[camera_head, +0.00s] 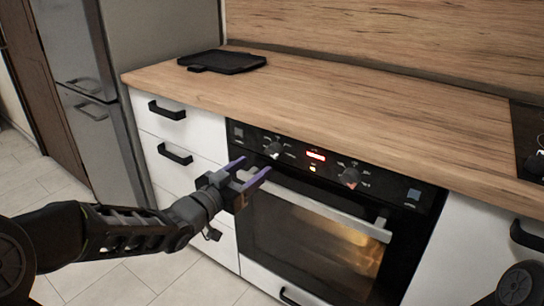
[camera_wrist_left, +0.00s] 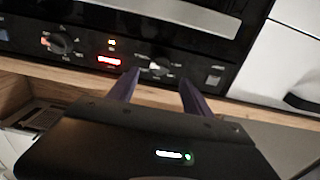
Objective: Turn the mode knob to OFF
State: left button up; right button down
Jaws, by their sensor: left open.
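The black oven control panel (camera_head: 325,166) carries two knobs; their labels are too small to read, so I cannot tell which is the mode knob. The left knob (camera_head: 273,150) is pale-faced; the right knob (camera_head: 350,178) has a reddish tint. My left gripper (camera_head: 250,172), with purple fingers, is open and empty in front of the panel, near the left knob. In the left wrist view, which is turned upside down, this knob (camera_wrist_left: 160,66) shows just beyond and between the open fingers (camera_wrist_left: 159,80). The other knob (camera_wrist_left: 58,43) is farther left there. My right gripper is not in view.
A lit red display (camera_head: 315,156) sits between the knobs. Below are the oven's handle bar (camera_head: 320,208) and lit glass door (camera_head: 310,245). The wooden worktop (camera_head: 330,105) overhangs the panel. A black tray (camera_head: 222,62) lies at its left end; a hob (camera_head: 528,140) is at right.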

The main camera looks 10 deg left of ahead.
aim_at(270, 155)
pick_arm(q)
jog(key=shift+b+x, duration=0.55)
jog(key=shift+x, duration=3.4)
jog(key=shift+a, duration=0.1)
jog(key=shift+c, duration=0.2)
grip_shut()
